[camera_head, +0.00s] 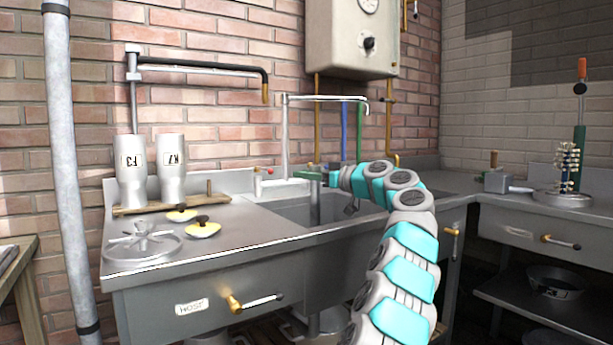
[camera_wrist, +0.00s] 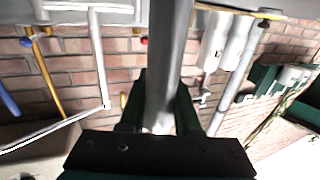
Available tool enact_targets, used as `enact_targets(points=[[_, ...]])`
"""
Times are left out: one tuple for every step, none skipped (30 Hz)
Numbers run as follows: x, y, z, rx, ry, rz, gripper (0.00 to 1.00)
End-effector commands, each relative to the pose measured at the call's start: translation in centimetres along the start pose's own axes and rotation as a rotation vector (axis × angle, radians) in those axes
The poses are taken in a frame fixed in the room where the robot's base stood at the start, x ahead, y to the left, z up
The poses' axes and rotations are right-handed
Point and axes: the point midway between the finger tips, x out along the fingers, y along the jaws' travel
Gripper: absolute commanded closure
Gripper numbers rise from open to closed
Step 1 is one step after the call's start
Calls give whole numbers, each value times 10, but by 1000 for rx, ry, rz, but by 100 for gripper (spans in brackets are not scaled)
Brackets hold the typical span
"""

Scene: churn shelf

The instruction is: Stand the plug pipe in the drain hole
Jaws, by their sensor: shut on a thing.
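My gripper (camera_head: 312,176) is over the sink basin (camera_head: 278,208). It is shut on a grey pipe, the plug pipe (camera_head: 315,204), which hangs upright below the green fingers into the basin. In the wrist view, the pipe (camera_wrist: 168,60) runs between the two dark green fingers of my gripper (camera_wrist: 160,108). The pipe's lower end and the drain hole are hidden by the sink's front wall, so I cannot tell whether they touch.
A tall silver faucet (camera_head: 285,135) stands just behind my gripper. Two white bottles (camera_head: 171,168) stand on a wooden board at the left. A round lid (camera_head: 143,246) and two yellow discs (camera_head: 203,229) lie on the left counter. A wall boiler (camera_head: 350,40) hangs above.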

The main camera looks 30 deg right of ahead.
Motion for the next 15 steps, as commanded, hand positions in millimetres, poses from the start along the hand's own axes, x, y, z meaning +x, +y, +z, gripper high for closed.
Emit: enact_targets(points=[[0,0,1,0,1,0,100],[0,0,2,0,1,0,100],[0,0,2,0,1,0,100],[0,0,3,0,1,0,100],[0,0,4,0,1,0,100],[0,0,4,0,1,0,100],[0,0,5,0,1,0,100],[0,0,5,0,1,0,100],[0,0,6,0,1,0,100],[0,0,7,0,1,0,100],[0,0,7,0,1,0,100],[0,0,8,0,1,0,100],[0,0,8,0,1,0,100],[0,0,9,0,1,0,100],[0,0,10,0,1,0,100]])
